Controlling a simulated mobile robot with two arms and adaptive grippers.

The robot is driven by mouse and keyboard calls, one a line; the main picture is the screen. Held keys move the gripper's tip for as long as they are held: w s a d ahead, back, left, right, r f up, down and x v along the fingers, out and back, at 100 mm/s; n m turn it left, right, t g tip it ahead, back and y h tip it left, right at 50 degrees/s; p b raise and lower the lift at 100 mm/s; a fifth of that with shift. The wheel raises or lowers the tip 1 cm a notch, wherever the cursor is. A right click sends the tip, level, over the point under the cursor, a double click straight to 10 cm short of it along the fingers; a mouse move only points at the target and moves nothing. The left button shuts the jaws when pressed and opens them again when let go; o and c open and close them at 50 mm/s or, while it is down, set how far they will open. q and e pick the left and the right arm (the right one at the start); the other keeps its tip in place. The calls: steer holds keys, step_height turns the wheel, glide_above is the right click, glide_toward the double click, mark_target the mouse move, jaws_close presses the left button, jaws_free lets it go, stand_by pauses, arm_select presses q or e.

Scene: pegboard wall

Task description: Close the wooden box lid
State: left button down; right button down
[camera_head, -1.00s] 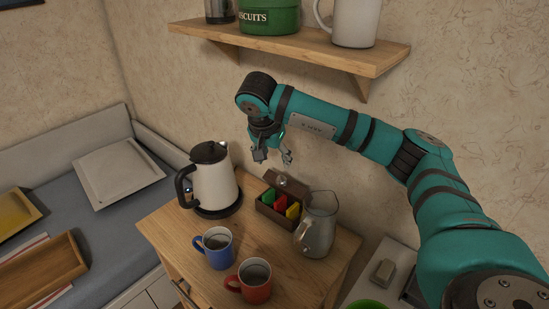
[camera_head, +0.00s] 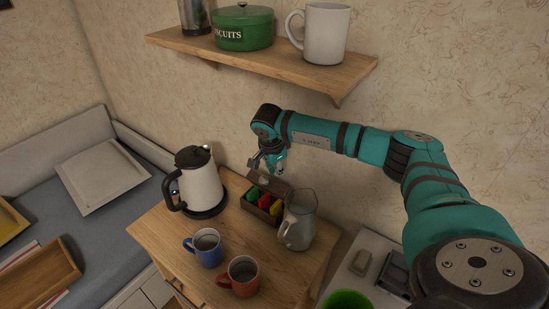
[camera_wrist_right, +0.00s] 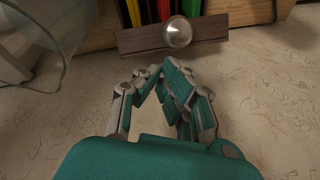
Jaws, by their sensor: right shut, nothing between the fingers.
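The dark wooden box (camera_head: 249,208) stands open on the wooden cabinet top, between the kettle and the glass jug. Green, red and yellow packets (camera_head: 263,199) show inside. Its lid (camera_head: 282,185) stands raised at the back, with a round shiny knob (camera_head: 265,178). In the right wrist view the lid (camera_wrist_right: 215,28) and the knob (camera_wrist_right: 178,32) are just ahead of the fingers. My right gripper (camera_head: 266,166) is behind and above the lid, near the wall. In the wrist view its fingertips (camera_wrist_right: 160,73) are close together and empty, apart from the knob. My left gripper is not in view.
A white kettle (camera_head: 200,186) stands left of the box and a glass jug (camera_head: 299,222) close on its right. Blue (camera_head: 207,250) and red (camera_head: 242,279) mugs are in front. A wall shelf (camera_head: 260,62) with a green tin and white mug hangs above.

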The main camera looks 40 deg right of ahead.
mark_target(272, 185)
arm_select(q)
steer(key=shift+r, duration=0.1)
arm_select(e)
steer(key=shift+x, duration=0.8)
